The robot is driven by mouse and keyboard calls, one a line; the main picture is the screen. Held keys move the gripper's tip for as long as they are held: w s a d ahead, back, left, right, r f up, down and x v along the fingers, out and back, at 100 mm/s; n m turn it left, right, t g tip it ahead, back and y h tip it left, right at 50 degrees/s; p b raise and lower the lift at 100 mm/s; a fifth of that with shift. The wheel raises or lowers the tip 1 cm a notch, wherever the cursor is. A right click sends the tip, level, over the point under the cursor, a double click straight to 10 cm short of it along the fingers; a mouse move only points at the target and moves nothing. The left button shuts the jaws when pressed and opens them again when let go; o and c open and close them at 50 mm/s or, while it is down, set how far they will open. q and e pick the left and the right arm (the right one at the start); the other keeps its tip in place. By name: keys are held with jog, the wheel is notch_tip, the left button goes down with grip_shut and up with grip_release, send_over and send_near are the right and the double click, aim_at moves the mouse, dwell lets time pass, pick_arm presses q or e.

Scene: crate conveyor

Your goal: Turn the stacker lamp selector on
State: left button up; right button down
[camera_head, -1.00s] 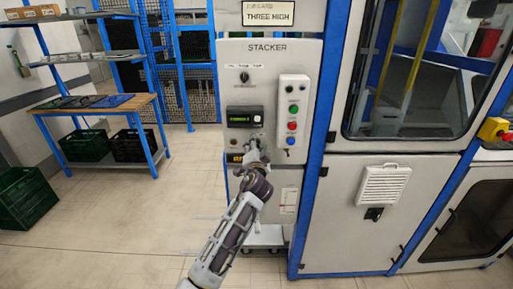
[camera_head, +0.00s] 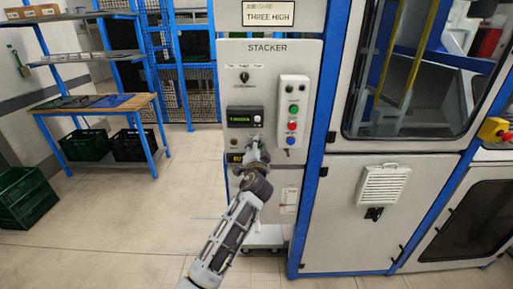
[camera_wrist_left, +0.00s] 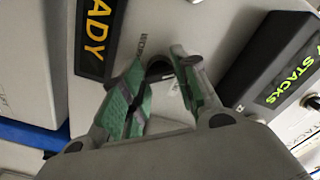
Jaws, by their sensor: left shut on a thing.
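The stacker panel (camera_head: 266,70) is a pale upright box headed STACKER. My left gripper (camera_head: 256,144) is at its lower middle, below the small black display (camera_head: 244,117). In the left wrist view, my left gripper (camera_wrist_left: 157,88) has its green-padded fingers on either side of a small dark selector knob (camera_wrist_left: 158,69), shut on it. The knob sits between the READY sign (camera_wrist_left: 95,35) and the display with green text (camera_wrist_left: 292,75). The fingers hide part of the knob and its label, so its setting cannot be read. My right gripper is out of view.
A black rotary selector (camera_head: 244,76) is higher on the panel. A button box (camera_head: 292,112) with green, red and blue buttons stands out at the right of my gripper. A blue post (camera_head: 318,140) is beyond it. Open floor (camera_head: 130,225) lies left.

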pick_arm(q)
jog(key=shift+f+m+p, duration=0.1)
jog(key=shift+m+p, duration=4.4)
jog(key=shift+m, duration=3.2)
jog(key=o, duration=1)
jog(key=shift+s, duration=0.1)
